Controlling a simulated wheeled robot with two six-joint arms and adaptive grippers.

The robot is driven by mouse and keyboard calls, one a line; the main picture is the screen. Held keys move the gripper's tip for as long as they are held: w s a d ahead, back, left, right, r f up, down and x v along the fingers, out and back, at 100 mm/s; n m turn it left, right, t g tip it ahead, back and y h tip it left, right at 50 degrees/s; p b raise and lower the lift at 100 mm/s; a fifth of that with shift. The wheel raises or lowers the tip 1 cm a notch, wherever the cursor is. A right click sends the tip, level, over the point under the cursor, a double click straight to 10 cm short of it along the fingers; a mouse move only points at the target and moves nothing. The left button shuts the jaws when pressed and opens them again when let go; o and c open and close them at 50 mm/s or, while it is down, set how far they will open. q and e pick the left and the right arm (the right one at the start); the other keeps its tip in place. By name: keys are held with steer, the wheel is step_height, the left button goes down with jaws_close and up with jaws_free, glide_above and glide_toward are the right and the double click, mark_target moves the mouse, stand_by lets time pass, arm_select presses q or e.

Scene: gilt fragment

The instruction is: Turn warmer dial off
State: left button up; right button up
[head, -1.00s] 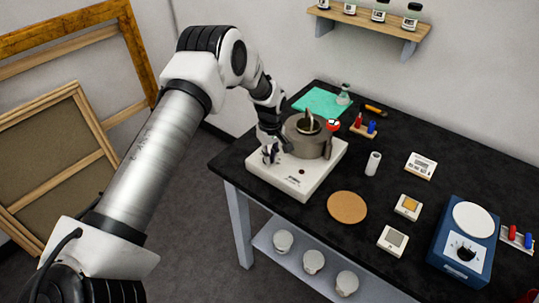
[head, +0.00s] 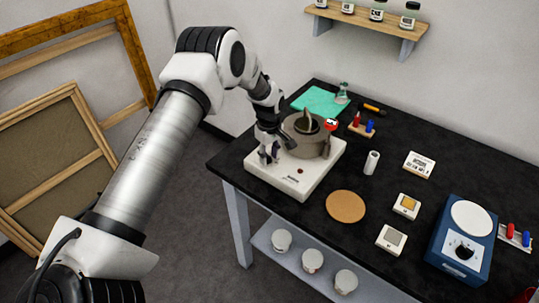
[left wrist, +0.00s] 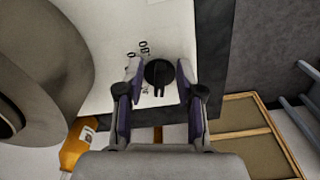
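The warmer (head: 312,183) is a white box with a grey round pot (head: 305,139) on top, standing near the left end of the black table. Its dial (left wrist: 159,74) is a small black knob in the left wrist view, with printed marks to its upper left. My left gripper (left wrist: 158,68) is open, with one finger on each side of the dial. I cannot tell whether the fingers touch it. In the head view my left gripper (head: 268,156) is at the warmer's left end and hides the dial. My right gripper is not in view.
A cork mat (head: 346,207), a white cylinder (head: 371,162) and small meters (head: 407,206) lie right of the warmer. A blue stirrer-like device (head: 459,254) stands farther right. A green sheet (head: 318,101) lies behind. An orange bottle (left wrist: 76,147) shows in the left wrist view.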

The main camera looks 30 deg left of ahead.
mark_target(269, 157)
arm_select(q)
step_height(269, 157, up, 12)
stand_by(0.6)
